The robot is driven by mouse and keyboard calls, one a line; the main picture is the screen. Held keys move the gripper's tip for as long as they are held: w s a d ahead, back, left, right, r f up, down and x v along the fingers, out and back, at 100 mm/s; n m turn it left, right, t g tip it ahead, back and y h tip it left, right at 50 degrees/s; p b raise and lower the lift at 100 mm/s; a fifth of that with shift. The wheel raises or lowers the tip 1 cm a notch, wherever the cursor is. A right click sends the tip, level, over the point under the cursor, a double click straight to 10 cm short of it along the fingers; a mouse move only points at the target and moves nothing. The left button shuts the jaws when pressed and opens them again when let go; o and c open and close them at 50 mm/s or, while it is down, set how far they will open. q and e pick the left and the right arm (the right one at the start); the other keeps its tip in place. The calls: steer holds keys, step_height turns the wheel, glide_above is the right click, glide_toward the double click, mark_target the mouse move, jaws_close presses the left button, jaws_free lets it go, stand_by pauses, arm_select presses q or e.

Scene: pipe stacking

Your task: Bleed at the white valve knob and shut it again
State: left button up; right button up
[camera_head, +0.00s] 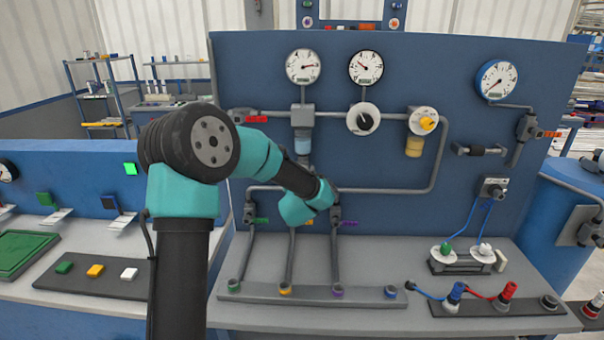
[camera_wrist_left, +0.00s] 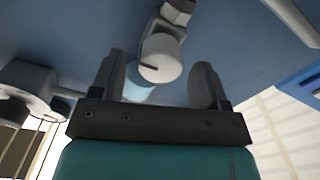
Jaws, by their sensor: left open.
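In the left wrist view, a round white knob (camera_wrist_left: 160,62) with a dark slot line shows between my left gripper's fingers. A pale blue translucent part (camera_wrist_left: 138,92) is right beside it. My left gripper (camera_wrist_left: 159,66) is open, with one finger on each side of the knob; I cannot tell if either touches it. In the head view my left arm (camera_head: 300,190) reaches in front of the panel, below a filter with a pale blue bowl (camera_head: 303,146). The arm hides its fingertips and the knob there. My right gripper is not in view.
The blue panel (camera_head: 470,220) carries gauges, pipes, a black-knobbed white dial (camera_head: 364,119) and a yellow-knobbed regulator (camera_head: 423,121). Low pipes (camera_head: 335,250) with coloured-handle valves stand near my arm. Hoses and connectors (camera_head: 455,294) lie on the right bench.

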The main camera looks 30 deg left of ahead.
arm_select(q)
steer(key=shift+x, duration=0.85)
steer(key=shift+c, duration=0.2)
steer(key=c, duration=0.9)
